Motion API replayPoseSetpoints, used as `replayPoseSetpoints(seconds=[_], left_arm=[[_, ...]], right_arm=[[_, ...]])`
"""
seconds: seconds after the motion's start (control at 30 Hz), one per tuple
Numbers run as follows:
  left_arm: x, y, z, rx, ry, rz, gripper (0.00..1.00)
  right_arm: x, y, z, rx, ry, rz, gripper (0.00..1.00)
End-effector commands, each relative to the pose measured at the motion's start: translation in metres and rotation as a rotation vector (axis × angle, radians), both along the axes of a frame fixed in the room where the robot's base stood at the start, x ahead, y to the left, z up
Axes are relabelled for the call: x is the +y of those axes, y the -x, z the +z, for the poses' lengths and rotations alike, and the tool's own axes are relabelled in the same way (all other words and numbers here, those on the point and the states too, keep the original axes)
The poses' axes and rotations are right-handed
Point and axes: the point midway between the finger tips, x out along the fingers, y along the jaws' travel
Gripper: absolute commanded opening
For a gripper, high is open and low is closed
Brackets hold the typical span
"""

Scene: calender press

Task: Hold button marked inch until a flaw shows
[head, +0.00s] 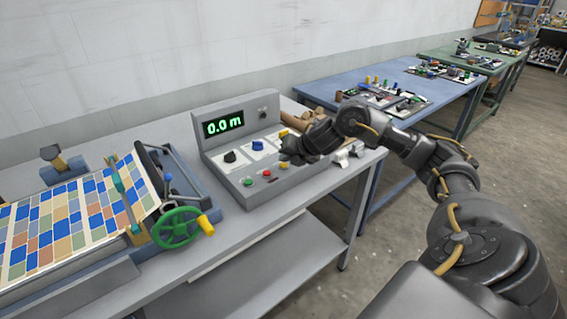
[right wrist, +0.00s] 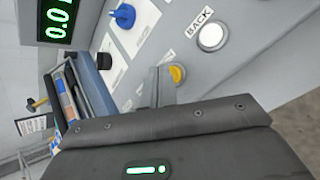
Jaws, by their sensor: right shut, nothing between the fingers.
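The grey control panel (head: 222,165) stands on the bench, its green display (head: 223,123) reading 0.0 m. Green (head: 248,182) and red (head: 267,173) buttons show along its front. In the right wrist view a yellow button (right wrist: 177,74) lies right beside my fingertips, near a white button (right wrist: 211,37) labelled BACK. No inch label is readable; the fingers may cover it. My right gripper (head: 290,157) is shut and empty, close over the panel; contact cannot be told. The checked, coloured sheet (head: 52,222) lies on the press at left, with no flaw I can make out.
The press has a green handwheel (head: 177,228) with a yellow handle at the bench front. Black and blue knobs (head: 257,144) sit higher on the panel. A blue table (head: 437,94) with small parts stands behind at right. The floor at right is open.

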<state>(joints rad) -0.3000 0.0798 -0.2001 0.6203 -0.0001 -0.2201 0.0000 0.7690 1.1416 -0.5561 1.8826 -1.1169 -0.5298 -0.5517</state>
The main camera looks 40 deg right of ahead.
Motion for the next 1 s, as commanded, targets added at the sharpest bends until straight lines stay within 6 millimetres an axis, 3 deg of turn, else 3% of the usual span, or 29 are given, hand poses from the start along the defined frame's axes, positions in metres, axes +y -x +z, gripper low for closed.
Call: replayPoseSetpoints(seconds=[0.53,1.0], left_arm=[[0.000,0.000,0.011,0.000,0.000,0.000,0.59],[0.000,0.000,0.053,0.000,0.000,0.000,0.59]], right_arm=[[0.000,0.000,0.012,-0.001,0.000,0.000,0.00],[0.000,0.000,0.056,-0.001,0.000,0.000,0.00]])
